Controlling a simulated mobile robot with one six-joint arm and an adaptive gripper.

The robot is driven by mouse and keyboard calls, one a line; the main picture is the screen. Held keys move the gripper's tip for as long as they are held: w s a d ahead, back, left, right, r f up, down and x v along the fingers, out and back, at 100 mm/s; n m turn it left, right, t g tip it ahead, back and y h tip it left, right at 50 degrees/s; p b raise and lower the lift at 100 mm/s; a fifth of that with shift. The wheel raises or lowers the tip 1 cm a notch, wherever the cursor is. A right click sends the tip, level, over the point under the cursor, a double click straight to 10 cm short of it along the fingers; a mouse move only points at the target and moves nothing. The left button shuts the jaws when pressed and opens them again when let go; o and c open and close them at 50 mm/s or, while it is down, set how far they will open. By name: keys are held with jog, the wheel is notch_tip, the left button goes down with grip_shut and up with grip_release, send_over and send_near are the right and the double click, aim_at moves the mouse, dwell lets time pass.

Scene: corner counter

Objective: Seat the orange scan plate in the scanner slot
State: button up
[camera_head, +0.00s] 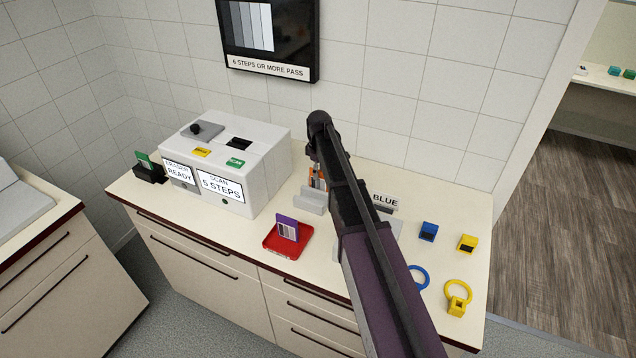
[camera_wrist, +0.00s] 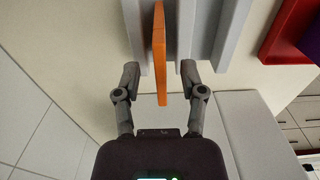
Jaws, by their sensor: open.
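The orange scan plate (camera_wrist: 159,50) stands on edge at a light grey slotted rack (camera_wrist: 230,30) in the wrist view. In the head view only bits of the orange plate (camera_head: 319,183) show behind my arm, above the grey rack (camera_head: 312,200). My gripper (camera_wrist: 159,76) is open, with one finger on each side of the plate and a visible gap at both sides. The white scanner box (camera_head: 252,160) stands left of the rack; its front screen reads "SCAN 5 STEPS". A dark slot (camera_head: 239,142) shows on its top.
A red tray (camera_head: 272,246) with a purple plate (camera_head: 288,228) lies in front of the rack. A black holder (camera_head: 150,175) with a green plate is left of the scanner. Blue block (camera_head: 428,231), yellow block (camera_head: 467,243) and rings are at right. A wall monitor (camera_head: 266,38) hangs above.

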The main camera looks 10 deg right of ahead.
jog(key=shift+c, duration=0.2)
grip_shut()
jog(key=shift+r, duration=0.15)
notch_tip(320, 180, up, 3)
jog(key=p, duration=0.2)
jog(key=shift+f+p, duration=0.2)
jog(key=shift+p, duration=0.2)
jog(key=s+a+r+p, duration=0.2)
jog(key=s, duration=1.3)
jog(key=shift+s+a, duration=0.2)
jog(key=shift+s, duration=0.2)
jog(key=shift+r, duration=0.1)
